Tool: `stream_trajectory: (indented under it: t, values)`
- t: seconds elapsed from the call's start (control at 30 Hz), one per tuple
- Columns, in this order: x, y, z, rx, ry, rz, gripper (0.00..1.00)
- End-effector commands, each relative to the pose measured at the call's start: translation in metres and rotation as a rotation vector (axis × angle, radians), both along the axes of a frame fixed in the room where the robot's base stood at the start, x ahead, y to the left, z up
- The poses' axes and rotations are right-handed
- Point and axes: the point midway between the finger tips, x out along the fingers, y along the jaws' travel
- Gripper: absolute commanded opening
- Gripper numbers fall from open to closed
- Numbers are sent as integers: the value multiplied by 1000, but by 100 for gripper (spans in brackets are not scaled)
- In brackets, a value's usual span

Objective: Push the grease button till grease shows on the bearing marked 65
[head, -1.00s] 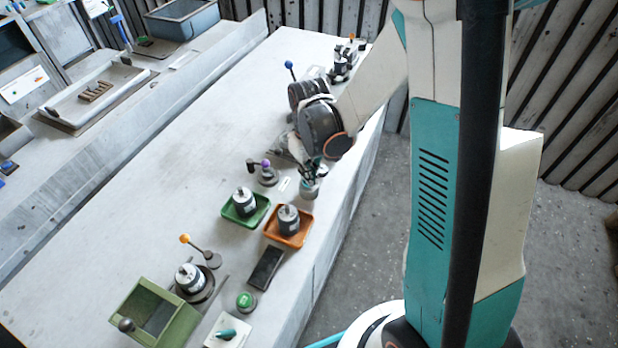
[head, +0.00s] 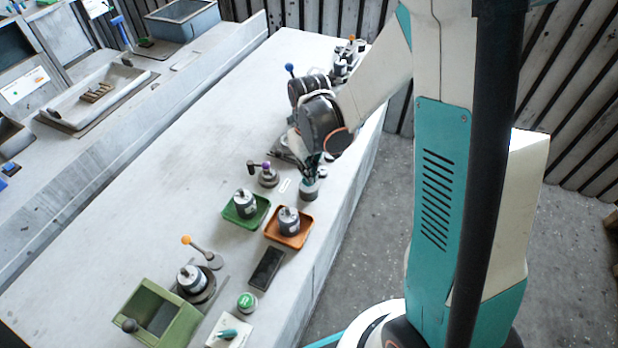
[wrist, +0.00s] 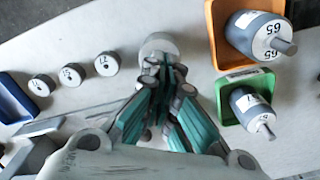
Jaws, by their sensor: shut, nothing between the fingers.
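My gripper (wrist: 167,75) is shut and empty, pointing down at a grey cylinder (wrist: 158,44) on the bench. The fingertips overlap this cylinder's near edge in the wrist view; I cannot tell whether they touch. In the head view my gripper (head: 311,174) is just above the same cylinder (head: 309,191).
The orange tray (head: 302,239) and green tray (head: 228,213) stand side by side; the green one holds a similar part (wrist: 250,108). Small marked cylinders (wrist: 72,75) stand in a row. Levers with purple (head: 266,167) and orange (head: 186,240) knobs rise nearby.

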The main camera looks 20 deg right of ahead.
Motion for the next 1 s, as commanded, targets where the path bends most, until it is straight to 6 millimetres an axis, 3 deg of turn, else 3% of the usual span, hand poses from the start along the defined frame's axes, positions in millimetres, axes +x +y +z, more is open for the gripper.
stream_trajectory:
  t: [0.77, 1.0]
  values:
    - [0, 0, -20, 0, 0, 0, 0]
    - [0, 0, -18, 0, 0, 0, 0]
